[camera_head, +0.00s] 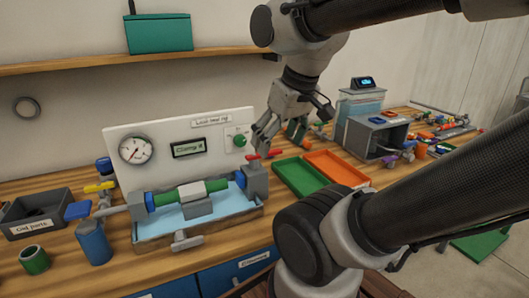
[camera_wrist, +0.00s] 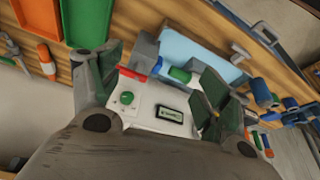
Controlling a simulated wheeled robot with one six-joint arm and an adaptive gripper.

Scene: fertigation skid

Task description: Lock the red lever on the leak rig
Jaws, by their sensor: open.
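The leak rig has a white upright panel (camera_head: 190,160) with a gauge, a small display and a green knob. In front of it, a green-and-white cylinder (camera_head: 190,192) lies between grey clamp blocks over a blue tray. The red lever (camera_head: 264,155) is on top of the right clamp block (camera_head: 256,182). It also shows in the wrist view (camera_wrist: 131,74), close to one finger. My gripper (camera_head: 278,142) is open and empty, just above the lever. In the wrist view its fingers (camera_wrist: 160,62) stand apart with the rig between and beyond them. I cannot tell whether a finger touches the lever.
A green tray (camera_head: 300,178) and an orange tray (camera_head: 338,170) lie right of the rig. A grey box (camera_head: 376,138) stands beyond them. A blue cup (camera_head: 93,243), a green cup (camera_head: 34,260) and a grey bin (camera_head: 38,214) are at the left. A shelf (camera_head: 80,63) runs above.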

